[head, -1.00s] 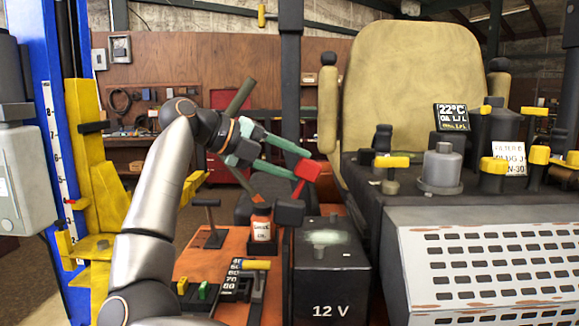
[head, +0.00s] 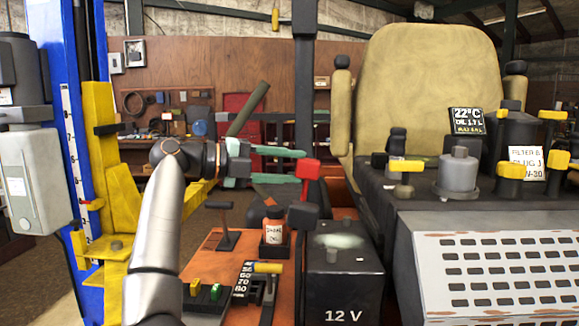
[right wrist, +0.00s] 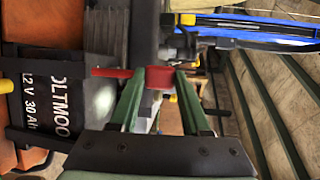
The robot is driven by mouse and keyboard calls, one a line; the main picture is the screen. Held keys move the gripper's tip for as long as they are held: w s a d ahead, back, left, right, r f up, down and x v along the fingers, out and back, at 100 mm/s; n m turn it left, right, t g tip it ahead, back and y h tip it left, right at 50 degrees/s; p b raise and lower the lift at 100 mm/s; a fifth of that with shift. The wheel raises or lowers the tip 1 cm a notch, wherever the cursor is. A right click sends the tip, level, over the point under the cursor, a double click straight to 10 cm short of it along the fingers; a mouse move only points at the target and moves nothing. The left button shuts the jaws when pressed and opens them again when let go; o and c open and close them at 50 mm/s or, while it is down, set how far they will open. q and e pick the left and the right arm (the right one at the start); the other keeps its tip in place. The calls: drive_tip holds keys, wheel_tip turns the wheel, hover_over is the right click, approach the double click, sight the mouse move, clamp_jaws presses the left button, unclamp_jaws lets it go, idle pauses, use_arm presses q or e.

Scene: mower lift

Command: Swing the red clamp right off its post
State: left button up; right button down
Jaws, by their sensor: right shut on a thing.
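The red clamp (head: 309,168) is in the middle of the head view, a red block with a short stem running down toward a black block (head: 303,215) above the battery (head: 345,285). My right gripper (head: 300,166) comes in from the left, with its green fingers roughly level and shut on the clamp. In the right wrist view the red clamp (right wrist: 160,77) sits between the fingertips, with a red rod (right wrist: 108,72) running left. The post contact is hard to see. My left gripper is not in view.
An orange deck holds levers and a small labelled bottle (head: 273,228) left of the battery. A tan seat (head: 425,90) and a console with yellow-handled knobs stand to the right. A blue and yellow lift column (head: 110,190) stands at the left.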

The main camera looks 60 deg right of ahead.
drive_tip(key=shift+c, duration=1.8)
unclamp_jaws()
drive_tip(key=shift+w+a, duration=0.1)
drive_tip(key=v, duration=1.2)
drive_tip(key=shift+a+r, duration=0.1)
